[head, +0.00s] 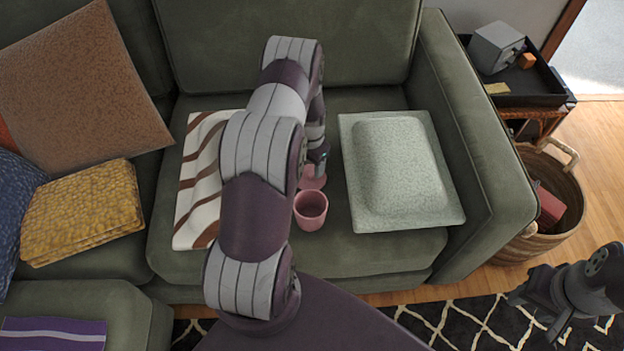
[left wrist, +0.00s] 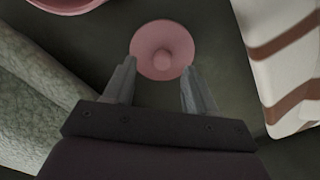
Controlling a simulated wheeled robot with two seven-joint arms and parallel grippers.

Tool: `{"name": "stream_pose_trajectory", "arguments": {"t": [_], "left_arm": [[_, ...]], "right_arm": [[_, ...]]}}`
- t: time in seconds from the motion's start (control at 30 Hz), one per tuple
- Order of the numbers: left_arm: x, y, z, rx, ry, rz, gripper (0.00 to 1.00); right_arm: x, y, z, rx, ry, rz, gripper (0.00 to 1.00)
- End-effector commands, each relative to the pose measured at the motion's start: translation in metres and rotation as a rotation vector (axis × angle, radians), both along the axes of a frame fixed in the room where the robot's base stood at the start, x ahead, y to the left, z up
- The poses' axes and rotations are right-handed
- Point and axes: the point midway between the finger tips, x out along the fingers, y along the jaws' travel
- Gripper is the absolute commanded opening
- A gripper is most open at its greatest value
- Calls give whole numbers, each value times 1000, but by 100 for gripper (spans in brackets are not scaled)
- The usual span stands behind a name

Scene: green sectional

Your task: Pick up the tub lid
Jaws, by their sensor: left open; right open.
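The tub lid (left wrist: 178,42) is a pink disc with a round knob, lying flat on the green sofa seat in the left wrist view. In the head view the lid (head: 311,182) is partly hidden behind my left arm. My left gripper (left wrist: 159,68) is open, its fingertips pointing at the lid's near edge, with nothing held. In the head view the left gripper (head: 318,165) is mostly hidden by the arm, over the lid. The pink tub (head: 311,211) stands open just in front of the lid. My right gripper (head: 533,318) is open and empty above the rug.
A pale green cushion (head: 400,175) lies right of the tub, and a brown-and-white striped cushion (head: 200,185) lies left. A wicker basket (head: 560,210) and a black tray (head: 540,85) stand beyond the sofa arm (head: 470,130).

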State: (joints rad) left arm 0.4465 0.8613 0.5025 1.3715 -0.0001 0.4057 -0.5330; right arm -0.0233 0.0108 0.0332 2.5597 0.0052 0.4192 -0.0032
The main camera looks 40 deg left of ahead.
Motion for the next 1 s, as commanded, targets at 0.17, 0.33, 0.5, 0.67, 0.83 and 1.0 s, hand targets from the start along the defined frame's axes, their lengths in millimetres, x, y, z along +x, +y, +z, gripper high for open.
{"name": "stream_pose_trajectory", "arguments": {"t": [0.17,0.33,0.5,0.67,0.83,1.0], "left_arm": [[3,3,-34,-1,2,0,56],[4,3,-39,1,0,0,56],[4,3,-39,1,0,0,37],[4,3,-39,0,0,0,0],[4,3,-39,1,0,0,0],[4,3,-33,1,0,0,0]], "right_arm": [[0,0,-11,0,0,0,43],[0,0,-10,0,1,0,43],[0,0,-10,0,0,0,43],[0,0,-10,0,0,0,43],[0,0,-10,0,1,0,43],[0,0,-8,0,0,0,43]]}}
